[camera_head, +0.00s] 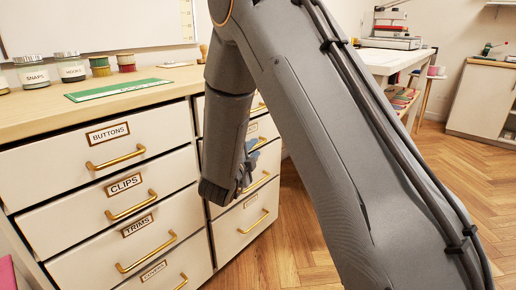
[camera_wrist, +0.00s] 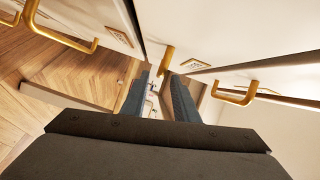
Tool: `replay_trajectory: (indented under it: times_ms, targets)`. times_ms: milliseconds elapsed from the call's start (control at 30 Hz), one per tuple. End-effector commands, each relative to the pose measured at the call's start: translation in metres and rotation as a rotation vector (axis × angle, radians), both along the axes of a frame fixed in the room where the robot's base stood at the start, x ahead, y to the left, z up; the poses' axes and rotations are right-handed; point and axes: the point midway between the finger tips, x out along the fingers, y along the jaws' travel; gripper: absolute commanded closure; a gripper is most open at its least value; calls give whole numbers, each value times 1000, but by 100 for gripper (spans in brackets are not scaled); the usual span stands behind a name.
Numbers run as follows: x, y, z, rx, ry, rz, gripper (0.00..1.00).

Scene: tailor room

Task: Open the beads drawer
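The white drawer front (camera_head: 245,222) in the right column of the cabinet is partly covered by my arm. Which drawer is the beads drawer I cannot tell, as the right column's labels are too small or hidden. My gripper (camera_head: 248,168) is in front of this column, close to the brass handles. In the wrist view my gripper (camera_wrist: 158,80) has its two dark fingers apart with nothing clamped between them. A brass handle (camera_wrist: 166,60) shows at the fingertips, roughly in line with the gap. Contact cannot be told. Another handle (camera_wrist: 238,96) is to its right.
The left column has the Buttons (camera_head: 60,152), Clips and Trims drawers, all shut. Open wooden floor (camera_head: 290,225) lies right of the cabinet. A white table (camera_head: 392,58) stands behind.

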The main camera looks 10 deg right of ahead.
Motion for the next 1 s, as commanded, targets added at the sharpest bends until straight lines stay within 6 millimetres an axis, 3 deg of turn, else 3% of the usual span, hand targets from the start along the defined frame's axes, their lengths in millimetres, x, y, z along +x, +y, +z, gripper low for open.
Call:
replay_trajectory:
  times_ms: [300, 667, 833, 1000]
  targets:
    - [36, -24, -5, -1, 1, -2, 73]
    - [42, -28, -4, -1, 3, -1, 73]
    - [41, -28, -4, -1, 3, -1, 98]
    - [41, -28, -4, -1, 3, -1, 100]
